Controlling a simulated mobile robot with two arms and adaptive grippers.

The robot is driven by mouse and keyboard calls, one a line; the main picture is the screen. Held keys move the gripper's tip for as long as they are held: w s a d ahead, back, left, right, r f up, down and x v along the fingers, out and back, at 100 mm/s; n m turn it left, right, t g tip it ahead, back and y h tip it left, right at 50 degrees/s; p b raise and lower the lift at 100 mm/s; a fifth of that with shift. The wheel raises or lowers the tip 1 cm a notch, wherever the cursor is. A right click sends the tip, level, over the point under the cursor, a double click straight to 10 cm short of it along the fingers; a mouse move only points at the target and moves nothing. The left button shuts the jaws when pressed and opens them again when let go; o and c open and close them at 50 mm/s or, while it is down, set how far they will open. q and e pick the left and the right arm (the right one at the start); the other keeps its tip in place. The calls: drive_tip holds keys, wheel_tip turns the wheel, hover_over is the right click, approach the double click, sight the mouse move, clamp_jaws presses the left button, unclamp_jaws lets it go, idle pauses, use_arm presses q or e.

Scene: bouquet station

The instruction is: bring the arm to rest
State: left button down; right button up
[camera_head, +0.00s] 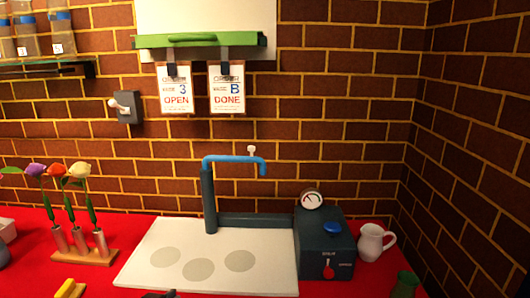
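Neither of my grippers can be made out in the head view. A small dark shape (158,294) is cut off by the bottom edge in front of the white board; I cannot tell what it is. No arm shows over the red counter (105,291) or in front of the wall.
A white board (210,281) with grey discs lies under a blue tap (235,161). A dark box (325,243) with a gauge, a white jug (373,243) and a green vessel (405,284) stand right. A wooden rack (84,258) holds three flowers left. Order cards (226,90) hang above.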

use_arm(q)
drive_tip(key=s+f+g, duration=0.4)
drive_tip(key=s+f, duration=0.5)
drive_tip(key=s, duration=0.4)
drive_tip(key=s+f+g, duration=0.4)
drive_tip(key=s+f, duration=0.5)
drive_tip(key=s, duration=0.5)
wheel_tip(320, 180, down, 22)
drive_tip(key=m+g+p, duration=0.1)
drive_tip(key=p, duration=0.1)
drive_tip(key=s+a+f+g+p, duration=0.1)
drive_tip(key=s+a+f+p, duration=0.1)
drive_tip(key=s+f, duration=1.3)
drive_tip(key=shift+s+a+f, duration=0.4)
drive_tip(key=shift+s+a, duration=0.2)
drive_tip(key=shift+s, duration=0.55)
